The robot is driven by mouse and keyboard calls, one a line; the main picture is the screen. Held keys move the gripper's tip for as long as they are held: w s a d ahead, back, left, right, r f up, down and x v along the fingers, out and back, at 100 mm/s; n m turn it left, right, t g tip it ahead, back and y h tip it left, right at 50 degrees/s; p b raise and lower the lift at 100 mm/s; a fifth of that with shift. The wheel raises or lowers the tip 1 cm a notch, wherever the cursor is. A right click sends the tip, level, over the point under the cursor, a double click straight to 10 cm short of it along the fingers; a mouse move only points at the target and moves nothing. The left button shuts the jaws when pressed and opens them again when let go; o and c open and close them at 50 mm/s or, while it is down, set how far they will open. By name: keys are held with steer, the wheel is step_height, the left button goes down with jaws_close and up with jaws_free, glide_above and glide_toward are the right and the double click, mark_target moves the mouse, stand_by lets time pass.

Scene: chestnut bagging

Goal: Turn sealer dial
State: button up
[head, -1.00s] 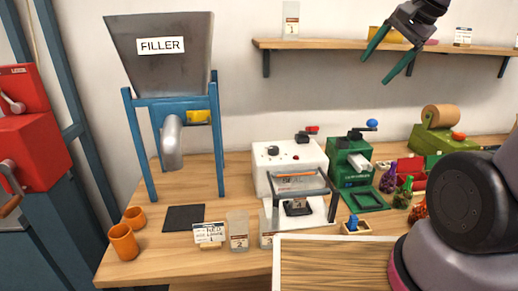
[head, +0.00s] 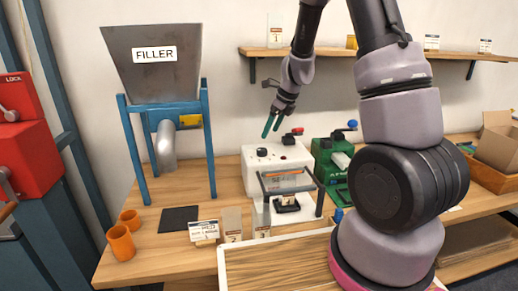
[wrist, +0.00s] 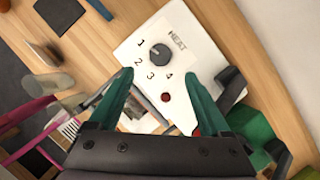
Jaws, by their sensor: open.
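The white sealer (head: 257,165) stands on the workbench, with a black bar frame at its front. Its dark dial (head: 262,152) is on the top face. In the wrist view the dial (wrist: 159,53) sits beside the word HEAT, with the numbers 1 to 4 around it and a red button (wrist: 165,97) near the 4. My gripper (head: 271,126) is open and empty, above the sealer with its green fingertips pointing down. In the wrist view my gripper (wrist: 160,85) shows its fingers spread to either side below the dial, apart from it.
The blue-framed filler (head: 163,100) stands to the left of the sealer. A green machine (head: 331,155) stands close on the right. Small labelled bags (head: 232,224) and a white-edged tray (head: 222,270) are in front. A shelf (head: 345,54) runs behind.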

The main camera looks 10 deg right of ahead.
mark_target(263, 150)
steer(key=x, duration=0.9)
jaws_close()
